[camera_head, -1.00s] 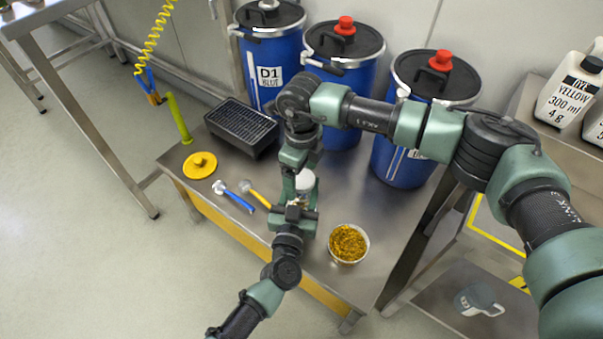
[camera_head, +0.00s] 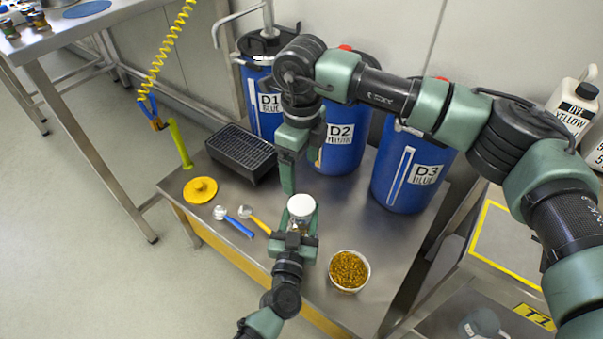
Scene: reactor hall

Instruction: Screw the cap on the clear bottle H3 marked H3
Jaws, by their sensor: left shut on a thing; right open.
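A white cap (camera_head: 301,206) sits at the top of the clear bottle (camera_head: 298,226); I cannot tell how tightly it is seated. The bottle looks upright, and its H3 marking is not readable. My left gripper (camera_head: 297,236) is shut on the bottle from the front and hides most of its lower part. My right gripper (camera_head: 288,180) is open and empty, pointing down just above and behind the cap, apart from it.
A white bowl of yellow-brown granules (camera_head: 348,270) stands right of the bottle on the steel table (camera_head: 365,225). Blue drums (camera_head: 408,172) stand behind.

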